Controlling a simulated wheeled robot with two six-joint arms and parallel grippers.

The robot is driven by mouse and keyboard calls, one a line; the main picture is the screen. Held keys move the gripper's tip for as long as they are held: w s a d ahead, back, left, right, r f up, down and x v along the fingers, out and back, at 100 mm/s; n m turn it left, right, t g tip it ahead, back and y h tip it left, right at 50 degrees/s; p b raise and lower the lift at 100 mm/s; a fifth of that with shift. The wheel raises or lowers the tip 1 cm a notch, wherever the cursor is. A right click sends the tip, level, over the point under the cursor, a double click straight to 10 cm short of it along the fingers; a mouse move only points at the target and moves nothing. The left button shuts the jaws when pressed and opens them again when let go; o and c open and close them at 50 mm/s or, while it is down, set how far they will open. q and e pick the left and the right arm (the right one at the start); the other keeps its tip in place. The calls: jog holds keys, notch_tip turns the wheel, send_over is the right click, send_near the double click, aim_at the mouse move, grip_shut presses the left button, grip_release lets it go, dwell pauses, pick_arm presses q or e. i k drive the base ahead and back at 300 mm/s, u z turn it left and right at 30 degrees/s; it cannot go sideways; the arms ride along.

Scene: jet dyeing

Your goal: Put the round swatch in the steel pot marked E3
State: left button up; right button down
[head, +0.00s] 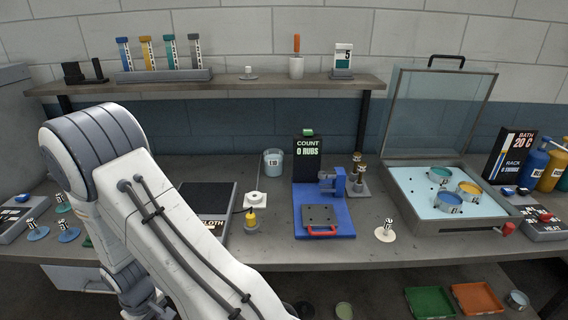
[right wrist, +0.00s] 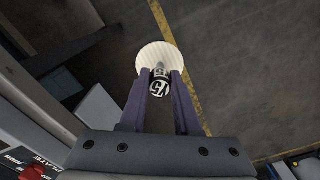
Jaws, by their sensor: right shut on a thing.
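In the right wrist view, my right gripper (right wrist: 160,82) is shut on the stem of a round swatch (right wrist: 160,56). The swatch is a pale, ribbed disc with a black-and-white marked knob, held over dark floor. In the head view, several small steel pots with coloured contents sit in the open bath: a blue one at the back (head: 440,175), a yellow one (head: 468,190) and a blue one in front (head: 447,203). Another steel pot (head: 517,299) stands low at the right, below the bench. I cannot read E3 on any pot. My left gripper is out of view.
The bath (head: 405,190) has its glass lid raised. A blue rub tester (head: 324,215), a cream disc with a knob (head: 386,234) and a beaker (head: 273,162) stand on the bench. Green (head: 430,302) and orange (head: 477,298) trays lie below. A white arm of mine covers the left front.

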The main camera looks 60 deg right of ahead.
aim_at(438, 180)
jog(key=u, duration=0.7)
jog(key=k, duration=1.45)
jog(key=z, duration=1.35)
